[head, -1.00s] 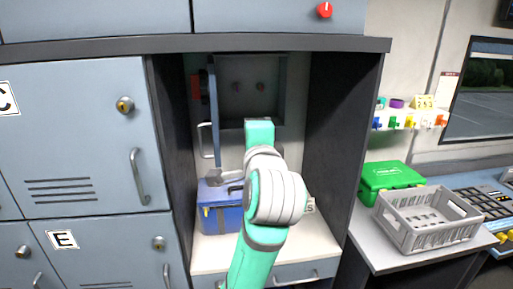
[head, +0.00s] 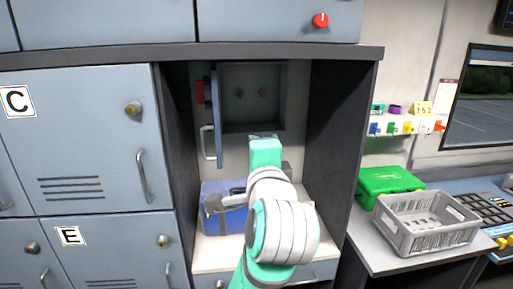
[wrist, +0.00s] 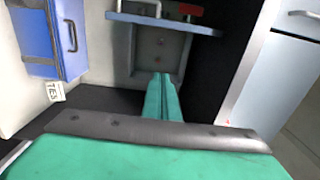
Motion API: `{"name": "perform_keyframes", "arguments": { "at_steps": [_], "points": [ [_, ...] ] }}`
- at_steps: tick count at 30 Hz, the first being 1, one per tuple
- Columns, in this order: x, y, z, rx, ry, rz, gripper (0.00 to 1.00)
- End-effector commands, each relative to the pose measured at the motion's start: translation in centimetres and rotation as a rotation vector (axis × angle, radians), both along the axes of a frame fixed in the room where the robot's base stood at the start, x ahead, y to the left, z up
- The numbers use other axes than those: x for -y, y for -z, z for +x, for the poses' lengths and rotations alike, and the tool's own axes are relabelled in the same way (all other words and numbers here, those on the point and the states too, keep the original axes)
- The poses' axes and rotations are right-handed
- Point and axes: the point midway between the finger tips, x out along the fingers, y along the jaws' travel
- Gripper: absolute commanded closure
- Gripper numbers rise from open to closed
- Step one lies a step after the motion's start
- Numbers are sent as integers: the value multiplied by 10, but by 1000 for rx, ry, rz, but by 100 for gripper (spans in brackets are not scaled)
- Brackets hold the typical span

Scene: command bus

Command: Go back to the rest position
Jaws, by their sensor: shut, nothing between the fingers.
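My gripper (wrist: 162,90) shows in the wrist view as two teal fingers pressed together, with nothing between them. It points towards a small open grey wall box (wrist: 158,52), apart from it as far as I can tell. In the head view my teal and grey arm reaches up from the bottom into the niche, in front of the wall box (head: 250,97). The fingertips cannot be made out clearly there.
The wall box's blue door (head: 218,118) stands open at its left. A blue case (head: 222,220) sits on the niche shelf, partly behind my arm. Dark niche walls (head: 340,130) flank the arm. A grey basket (head: 425,235) and green case (head: 388,184) stand on the right counter.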

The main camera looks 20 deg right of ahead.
Motion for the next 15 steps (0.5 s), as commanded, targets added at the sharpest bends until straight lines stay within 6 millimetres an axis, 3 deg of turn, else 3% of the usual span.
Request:
{"name": "perform_keyframes", "arguments": {
  "at_steps": [10, 15],
  "points": [
    [-1, 2, 1, -3, -1, -3, 100],
    [-2, 29, 10, -30, 6, -53, 100]
  ]
}}
